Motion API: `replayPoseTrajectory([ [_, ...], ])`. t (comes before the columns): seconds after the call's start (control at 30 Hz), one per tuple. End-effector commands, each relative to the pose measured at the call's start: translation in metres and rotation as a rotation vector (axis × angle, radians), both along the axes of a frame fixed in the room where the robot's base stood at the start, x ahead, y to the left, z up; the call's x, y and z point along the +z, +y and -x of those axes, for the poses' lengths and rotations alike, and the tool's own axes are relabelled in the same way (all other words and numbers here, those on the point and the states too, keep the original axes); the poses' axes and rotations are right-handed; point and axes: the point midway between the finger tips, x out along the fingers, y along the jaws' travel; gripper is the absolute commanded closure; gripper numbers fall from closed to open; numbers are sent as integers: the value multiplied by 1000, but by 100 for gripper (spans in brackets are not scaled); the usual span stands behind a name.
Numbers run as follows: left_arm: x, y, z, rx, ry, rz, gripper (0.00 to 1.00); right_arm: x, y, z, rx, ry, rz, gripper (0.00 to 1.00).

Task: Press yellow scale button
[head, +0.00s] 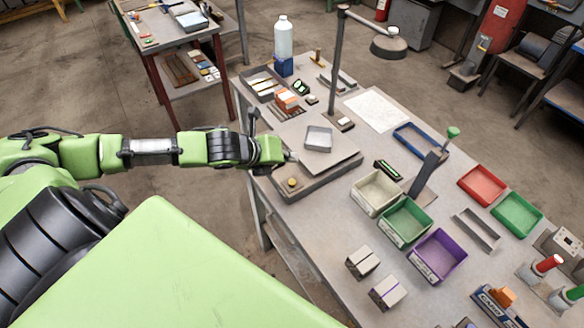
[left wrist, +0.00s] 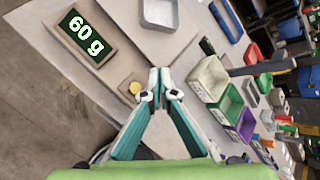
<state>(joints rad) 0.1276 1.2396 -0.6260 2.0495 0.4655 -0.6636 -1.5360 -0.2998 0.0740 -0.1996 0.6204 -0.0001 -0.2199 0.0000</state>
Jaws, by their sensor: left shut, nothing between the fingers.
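The yellow button (head: 291,183) sits on the front left part of the grey bench scale (head: 325,176). The button shows in the left wrist view (left wrist: 134,87), just left of my fingertips. The scale's display (left wrist: 85,34) reads 60 g there. A small grey tray (head: 318,139) lies on the scale's plate. My left gripper (head: 289,157) reaches in from the left and is shut and empty. Its closed fingertips (left wrist: 159,84) are beside the button in the picture; I cannot tell their height over the scale. My right gripper is not in view.
A bottle (head: 283,40) stands at the back left. The table's left edge runs close beside the scale.

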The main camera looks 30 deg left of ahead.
Motion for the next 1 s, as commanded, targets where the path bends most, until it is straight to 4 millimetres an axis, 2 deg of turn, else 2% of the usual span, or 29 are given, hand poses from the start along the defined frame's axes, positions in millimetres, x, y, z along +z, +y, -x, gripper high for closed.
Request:
replayPoseTrajectory([
  [0.03,-12,0,0,-1,1,0,100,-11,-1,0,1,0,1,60],
  [0.37,-59,0,0,1,0,1,100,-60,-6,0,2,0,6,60],
  [0.6,-75,0,0,0,0,1,100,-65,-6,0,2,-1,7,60],
  [1.0,-76,0,0,1,0,1,100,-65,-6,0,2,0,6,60],
])
